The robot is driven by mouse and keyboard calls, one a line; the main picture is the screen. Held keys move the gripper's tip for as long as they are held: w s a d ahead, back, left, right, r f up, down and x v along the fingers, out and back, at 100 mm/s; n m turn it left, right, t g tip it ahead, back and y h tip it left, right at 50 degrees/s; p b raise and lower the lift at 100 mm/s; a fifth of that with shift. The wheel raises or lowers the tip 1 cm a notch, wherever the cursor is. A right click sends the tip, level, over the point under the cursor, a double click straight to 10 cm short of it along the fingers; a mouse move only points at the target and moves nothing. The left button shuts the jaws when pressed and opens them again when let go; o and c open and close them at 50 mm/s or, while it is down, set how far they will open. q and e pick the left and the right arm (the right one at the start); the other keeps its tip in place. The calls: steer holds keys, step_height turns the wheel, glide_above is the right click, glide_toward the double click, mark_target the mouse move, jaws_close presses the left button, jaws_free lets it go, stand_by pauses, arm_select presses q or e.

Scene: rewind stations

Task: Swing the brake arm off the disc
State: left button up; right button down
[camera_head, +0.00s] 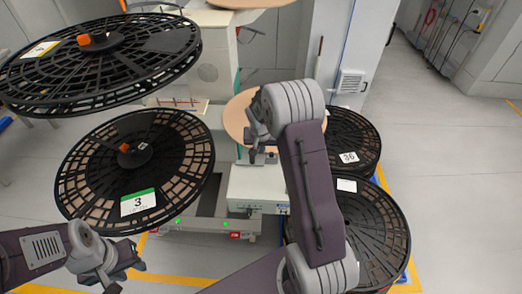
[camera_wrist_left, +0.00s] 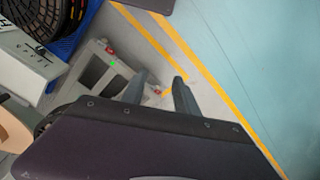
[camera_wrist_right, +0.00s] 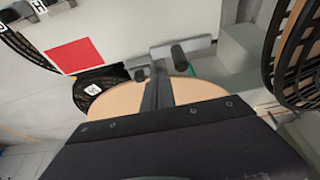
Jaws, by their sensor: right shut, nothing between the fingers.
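A tan round disc (camera_head: 237,112) stands on the central machine, partly covered by my right wrist. It also shows in the right wrist view (camera_wrist_right: 108,102), behind the fingers. My right gripper (camera_head: 253,152) is shut and empty, in front of the disc; its fingers show close together in the wrist view (camera_wrist_right: 158,80). A dark rounded, knob-like piece (camera_wrist_right: 179,57) sits just beyond the fingertips, apparently apart from them. It may belong to the brake arm, but I cannot tell; the arm is not clearly visible. My left gripper (camera_head: 118,274) is open and empty at the lower left (camera_wrist_left: 160,85).
A large black reel marked 3 (camera_head: 138,165) and another black reel (camera_head: 100,62) above it are at left. A reel marked 36 (camera_head: 352,140) and another reel (camera_head: 375,225) lie at right. A white box (camera_head: 258,187) sits below the disc. The floor at far right is clear.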

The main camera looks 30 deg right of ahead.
steer(key=x, duration=0.7)
steer(key=shift+b, duration=0.35)
